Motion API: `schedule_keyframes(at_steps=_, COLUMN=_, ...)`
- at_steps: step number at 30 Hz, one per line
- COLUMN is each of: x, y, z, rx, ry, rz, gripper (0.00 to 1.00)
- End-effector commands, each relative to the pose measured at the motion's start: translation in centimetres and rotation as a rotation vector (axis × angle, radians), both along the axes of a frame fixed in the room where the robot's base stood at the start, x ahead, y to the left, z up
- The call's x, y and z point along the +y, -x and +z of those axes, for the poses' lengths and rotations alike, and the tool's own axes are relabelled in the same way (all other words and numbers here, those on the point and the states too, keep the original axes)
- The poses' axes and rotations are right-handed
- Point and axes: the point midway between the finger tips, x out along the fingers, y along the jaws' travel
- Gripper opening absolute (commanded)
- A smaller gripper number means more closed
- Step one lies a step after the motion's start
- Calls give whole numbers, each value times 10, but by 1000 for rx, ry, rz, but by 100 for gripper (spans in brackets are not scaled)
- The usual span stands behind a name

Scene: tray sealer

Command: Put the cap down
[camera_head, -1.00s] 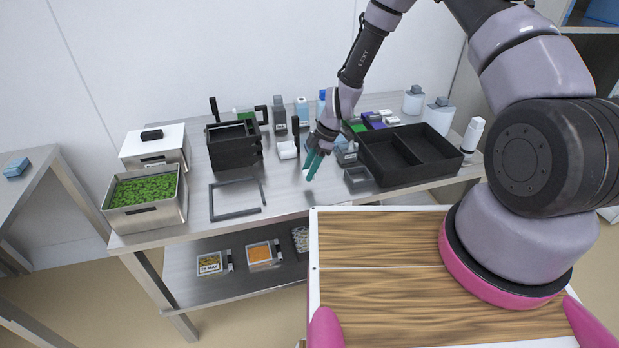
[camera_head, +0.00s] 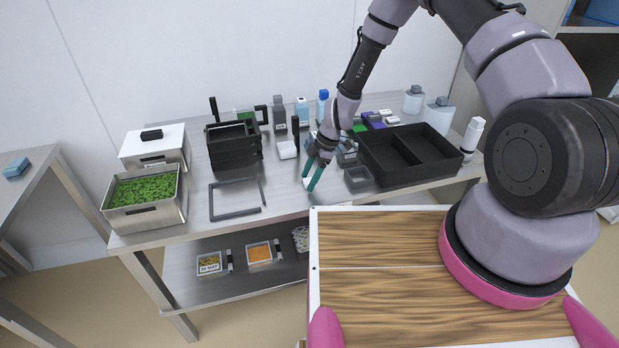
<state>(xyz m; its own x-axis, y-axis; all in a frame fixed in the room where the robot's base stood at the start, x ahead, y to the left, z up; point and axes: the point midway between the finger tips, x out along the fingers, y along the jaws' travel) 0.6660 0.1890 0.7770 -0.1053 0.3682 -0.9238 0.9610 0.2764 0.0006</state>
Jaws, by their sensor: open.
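My gripper (camera_head: 311,181) has teal fingers and points down at the steel table's front part, left of a small dark square tub (camera_head: 358,178). Its fingers are apart. A small whitish thing (camera_head: 306,183) shows at the fingertips on the tabletop. It may be the cap, but it is too small and too covered by the fingers to be sure.
A large black two-part tray (camera_head: 440,153) stands right of my gripper. A flat dark frame (camera_head: 238,213) lies to its left on the steel table (camera_head: 285,205). Bottles (camera_head: 302,112) and black stacked trays (camera_head: 233,158) stand behind. A steel bin of green leaves (camera_head: 150,217) is far left.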

Motion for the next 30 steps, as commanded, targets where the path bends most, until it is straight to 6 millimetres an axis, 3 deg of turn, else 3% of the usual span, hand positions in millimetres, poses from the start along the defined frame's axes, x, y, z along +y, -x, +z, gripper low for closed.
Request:
schedule_keyframes(at_steps=5, x=-8, y=-4, z=21, rx=-3, ry=-1, rz=0, gripper=71)
schedule_keyframes(at_steps=12, x=-27, y=-9, z=70, rx=-4, ry=-1, rz=-2, gripper=71)
schedule_keyframes(at_steps=18, x=-39, y=-12, z=100, rx=-2, ry=-2, rz=-1, gripper=71)
schedule_keyframes(at_steps=30, x=-47, y=-15, z=120, rx=-3, ry=5, rz=-18, gripper=71)
